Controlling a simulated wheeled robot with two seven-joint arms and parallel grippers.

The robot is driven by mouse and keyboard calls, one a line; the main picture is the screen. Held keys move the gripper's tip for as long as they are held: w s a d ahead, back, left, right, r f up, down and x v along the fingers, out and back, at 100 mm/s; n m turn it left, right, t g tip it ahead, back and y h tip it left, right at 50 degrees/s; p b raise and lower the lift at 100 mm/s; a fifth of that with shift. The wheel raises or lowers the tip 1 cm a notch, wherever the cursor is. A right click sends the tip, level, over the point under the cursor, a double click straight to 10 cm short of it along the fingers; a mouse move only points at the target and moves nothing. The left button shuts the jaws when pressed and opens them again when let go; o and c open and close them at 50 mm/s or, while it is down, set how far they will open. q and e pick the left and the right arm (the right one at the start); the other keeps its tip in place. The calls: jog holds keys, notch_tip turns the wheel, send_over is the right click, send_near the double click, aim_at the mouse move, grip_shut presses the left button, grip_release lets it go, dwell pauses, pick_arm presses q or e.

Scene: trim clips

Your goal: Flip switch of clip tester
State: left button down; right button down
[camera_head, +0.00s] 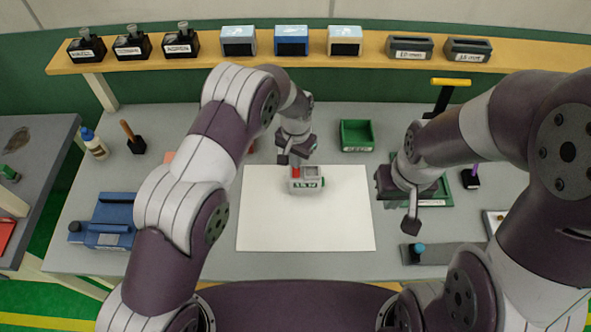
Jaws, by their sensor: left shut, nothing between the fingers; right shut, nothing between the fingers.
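The clip tester (307,184) is a small grey box with a red part on its top left and a dark labelled front. It stands on the white sheet (290,230) near its back edge. My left gripper (283,160) is shut and empty, just above and behind the tester's left side, close to the red part. I cannot tell whether it touches. The switch itself is too small to make out clearly. My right gripper (411,226) is shut and empty, to the right of the white sheet and well apart from the tester.
A green bin (356,135) stands behind the sheet, and a green tray (436,190) lies partly under my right arm. A blue device (104,222) is at left, with a glue bottle (93,143) behind. A shelf (210,47) with several boxes spans the back. The sheet's front is clear.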

pick_arm(q)
jog(key=shift+f+b, duration=0.75)
jog(key=shift+f, duration=0.25)
dwell(0.4)
jog(key=shift+s, duration=0.1)
notch_tip(320, 180, up, 7)
jog(key=p, duration=0.4)
jog(key=shift+r, duration=0.1)
dwell(0.4)
jog(key=s+a+r+n+b, duration=0.1)
jog(key=s+a+n+b, duration=0.2)
jog(key=s+a, duration=0.6)
jog(key=s+a+r+n+t+b, duration=0.1)
jog(key=s+a+r+n+b, duration=0.1)
jog(key=s+a+b, duration=0.6)
jog(key=shift+s+a+r+n, duration=0.15)
jog(key=shift+s+a+n, duration=0.4)
jog(key=shift+s, duration=1.5)
